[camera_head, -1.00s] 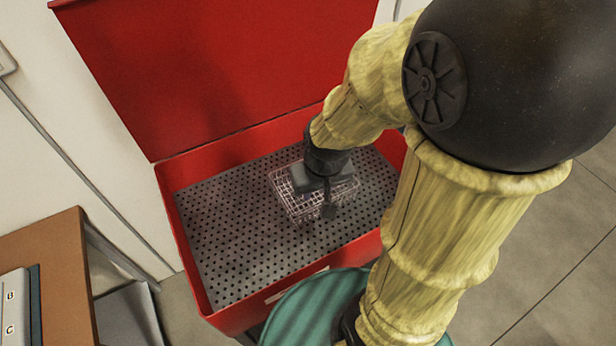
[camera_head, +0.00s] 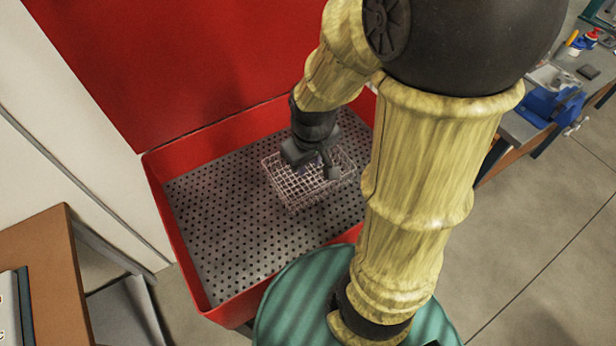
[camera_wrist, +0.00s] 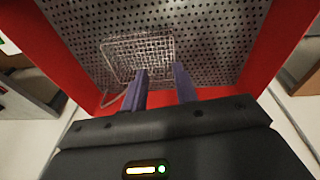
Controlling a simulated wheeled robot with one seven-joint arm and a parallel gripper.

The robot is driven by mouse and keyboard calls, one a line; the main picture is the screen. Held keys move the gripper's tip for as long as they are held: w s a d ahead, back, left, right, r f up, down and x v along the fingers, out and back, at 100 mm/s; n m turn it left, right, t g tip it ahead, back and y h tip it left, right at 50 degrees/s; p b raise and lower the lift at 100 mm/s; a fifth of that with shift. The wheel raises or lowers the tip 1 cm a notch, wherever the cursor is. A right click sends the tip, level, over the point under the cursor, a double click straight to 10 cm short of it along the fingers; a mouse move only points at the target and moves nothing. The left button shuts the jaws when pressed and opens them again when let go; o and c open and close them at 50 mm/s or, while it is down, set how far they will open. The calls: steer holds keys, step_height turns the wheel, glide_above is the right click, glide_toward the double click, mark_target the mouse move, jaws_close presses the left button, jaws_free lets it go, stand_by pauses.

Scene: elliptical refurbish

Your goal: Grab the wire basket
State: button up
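The wire basket (camera_head: 296,189) is a small light-coloured mesh basket on the perforated grey floor of a red open bin. My gripper (camera_head: 318,168) is over the basket's upper right part in the head view and hides some of it. In the wrist view, the basket (camera_wrist: 128,50) lies beyond my gripper's fingers (camera_wrist: 160,82), a little left of centre. The two purple-grey fingers are apart, with a gap between them. The left finger overlaps the basket's near edge in the picture; I cannot tell whether it touches.
The red bin (camera_head: 176,215) has raised walls around its perforated floor (camera_head: 225,235), and its red lid stands open behind. A wooden table (camera_head: 38,265) is at the left. A workbench with a blue vise (camera_head: 550,105) is at the right. The floor at lower right is clear.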

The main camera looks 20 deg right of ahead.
steer(key=w+d+f+n+g+b, duration=0.2)
steer(key=w+d+f+n+b, duration=0.3)
steer(key=f+n, duration=0.4)
steer(key=n+b, duration=0.5)
steer(key=n, duration=0.3)
glide_above(324, 199)
step_height(324, 199, down, 5)
steer(key=shift+w+f, duration=0.1)
steer(key=shift+w, duration=0.1)
step_height(324, 199, down, 12)
steer(key=shift+f+b, duration=0.15)
steer(key=shift+b, duration=1.05)
step_height(324, 199, down, 5)
steer(key=shift+s+f+b, duration=0.1)
steer(key=shift+b, duration=0.5)
